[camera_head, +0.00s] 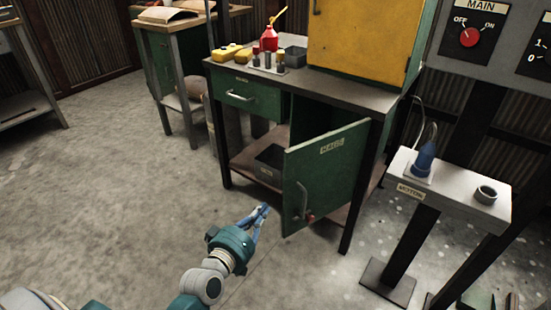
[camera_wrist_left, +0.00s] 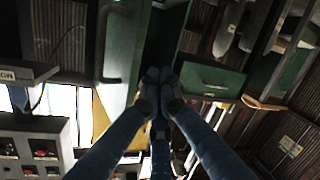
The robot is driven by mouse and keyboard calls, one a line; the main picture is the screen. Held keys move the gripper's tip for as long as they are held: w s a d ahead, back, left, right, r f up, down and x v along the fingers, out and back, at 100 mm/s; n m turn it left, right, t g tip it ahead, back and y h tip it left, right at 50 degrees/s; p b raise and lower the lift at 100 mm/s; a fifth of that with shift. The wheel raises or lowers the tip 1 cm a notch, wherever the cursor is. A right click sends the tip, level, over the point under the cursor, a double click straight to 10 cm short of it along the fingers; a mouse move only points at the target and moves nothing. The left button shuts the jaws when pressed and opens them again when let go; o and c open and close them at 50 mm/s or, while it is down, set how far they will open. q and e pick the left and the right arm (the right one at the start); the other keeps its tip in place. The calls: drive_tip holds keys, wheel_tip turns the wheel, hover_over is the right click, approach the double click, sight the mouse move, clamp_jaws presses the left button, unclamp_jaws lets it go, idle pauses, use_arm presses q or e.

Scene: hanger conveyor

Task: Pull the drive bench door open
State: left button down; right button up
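The drive bench door (camera_head: 325,175) is a green panel with a label and a curved metal handle (camera_head: 301,200). It stands partly open, swung out from the bench (camera_head: 335,88), with the dark compartment showing behind its free edge. My left gripper (camera_head: 264,208) is just left of the door's free edge, low down, away from the handle. In the left wrist view its blue fingers (camera_wrist_left: 160,78) come together at the tips with nothing visible between them. The door (camera_wrist_left: 125,50) and handle (camera_wrist_left: 108,45) lie left of the fingers there. My right gripper is not in view.
A green drawer (camera_head: 245,93) is left of the compartment. A red oil can (camera_head: 269,39) and a yellow cabinet (camera_head: 355,40) are on the bench top. A grey button stand (camera_head: 455,190) is at right. Open concrete floor (camera_head: 110,170) lies left.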

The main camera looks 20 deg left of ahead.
use_arm(q)
drive_tip(key=a+r+n+t+h+p, duration=0.1)
drive_tip(key=a+r+n+h+p, duration=0.4)
drive_tip(key=r, duration=0.8)
drive_tip(key=w+d+n+y, duration=0.1)
drive_tip(key=w+d, duration=0.1)
drive_tip(key=w, duration=0.8)
drive_tip(key=shift+n, duration=0.3)
drive_tip(key=shift+s+d+f+p, duration=0.1)
drive_tip(key=shift+s+d+p, duration=0.2)
drive_tip(key=shift+s+d, duration=0.55)
drive_tip(key=shift+s+d+f+p, duration=0.1)
drive_tip(key=shift+s+d+p, duration=0.15)
drive_tip(key=shift+s+d, duration=0.6)
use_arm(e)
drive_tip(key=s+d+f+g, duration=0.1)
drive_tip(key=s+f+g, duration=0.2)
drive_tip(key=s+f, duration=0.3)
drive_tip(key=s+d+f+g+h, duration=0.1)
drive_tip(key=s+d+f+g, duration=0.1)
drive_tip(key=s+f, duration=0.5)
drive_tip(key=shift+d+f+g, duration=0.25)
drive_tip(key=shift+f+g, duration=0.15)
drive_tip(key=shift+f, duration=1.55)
use_arm(q)
drive_tip(key=shift+w+d, duration=0.25)
drive_tip(key=shift+d, duration=0.05)
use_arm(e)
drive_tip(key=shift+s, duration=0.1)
